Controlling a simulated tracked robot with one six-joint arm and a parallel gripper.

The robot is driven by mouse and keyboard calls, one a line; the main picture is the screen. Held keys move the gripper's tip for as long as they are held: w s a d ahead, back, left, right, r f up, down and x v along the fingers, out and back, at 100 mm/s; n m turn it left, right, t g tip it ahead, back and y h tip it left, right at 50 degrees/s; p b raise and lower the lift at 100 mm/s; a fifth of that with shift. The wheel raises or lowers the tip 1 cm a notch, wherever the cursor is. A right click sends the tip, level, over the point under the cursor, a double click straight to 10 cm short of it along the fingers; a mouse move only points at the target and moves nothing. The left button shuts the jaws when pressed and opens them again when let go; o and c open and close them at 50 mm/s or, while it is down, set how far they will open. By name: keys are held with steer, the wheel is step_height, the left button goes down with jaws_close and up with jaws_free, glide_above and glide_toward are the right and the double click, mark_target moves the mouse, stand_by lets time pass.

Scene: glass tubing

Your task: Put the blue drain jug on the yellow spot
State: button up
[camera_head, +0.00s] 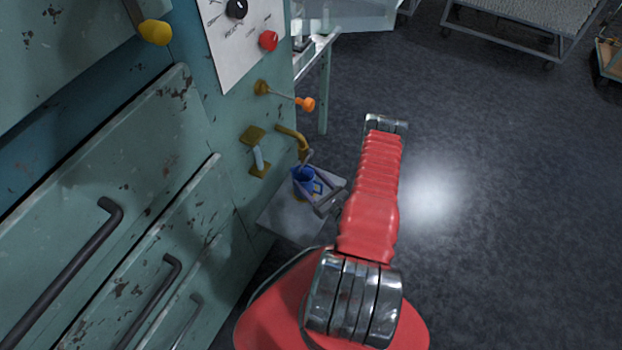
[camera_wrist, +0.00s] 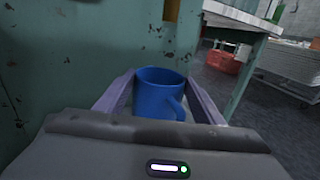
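The blue drain jug (camera_head: 303,177) stands on a low pale platform (camera_head: 282,222) beside the green cabinet, below a brass tap (camera_head: 293,138). In the wrist view the jug (camera_wrist: 158,94) is upright, with its rim toward me and its handle to the right. The fingers of my gripper (camera_wrist: 162,88) are spread one on each side of it, tips close to its sides. I cannot tell whether they touch it. In the head view my gripper (camera_head: 319,192) reaches the jug from the right. I cannot make out a yellow spot.
The green cabinet wall with long handles (camera_head: 65,270) borders the left side. An orange-ended lever (camera_head: 304,103) sticks out above the tap. A table (camera_head: 324,85) stands behind. The dark floor (camera_head: 480,200) to the right is clear, with a cart (camera_head: 525,30) far back.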

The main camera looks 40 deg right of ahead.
steer(key=o, duration=0.4)
steer(key=shift+r, duration=0.1)
steer(key=s, duration=1.2)
steer(key=shift+a, duration=0.3)
stand_by(0.3)
steer(key=shift+s, duration=0.1)
stand_by(0.4)
